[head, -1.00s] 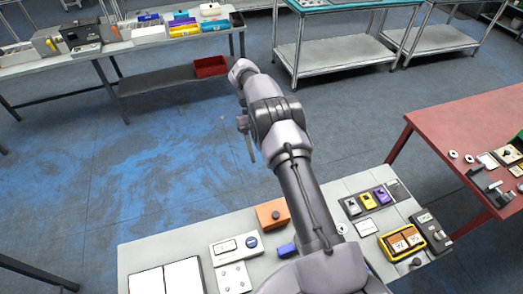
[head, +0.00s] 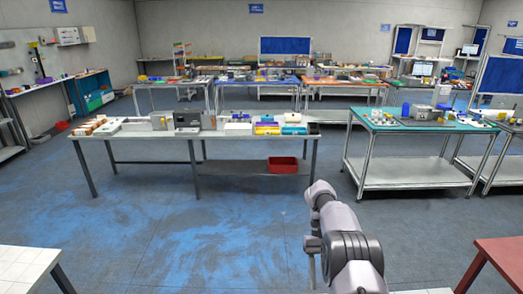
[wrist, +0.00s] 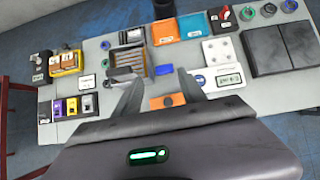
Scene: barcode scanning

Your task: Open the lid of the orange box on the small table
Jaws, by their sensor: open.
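The orange box (wrist: 156,103) shows small and partly covered in the wrist view, on the pale small table (wrist: 96,66). A dark round knob (wrist: 168,101) is on its top, and its lid looks closed. My gripper (wrist: 159,80) is open and empty, high above the table, with its two fingers on either side of the box in the picture. The gripper's dark body hides the near side of the box. In the head view the orange box is out of sight.
Around the box in the wrist view lie a blue round item (wrist: 164,70), a white scale-like device (wrist: 229,80), an orange tray (wrist: 195,27) and a black double panel (wrist: 280,48). A red table (head: 498,262) stands at right in the head view.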

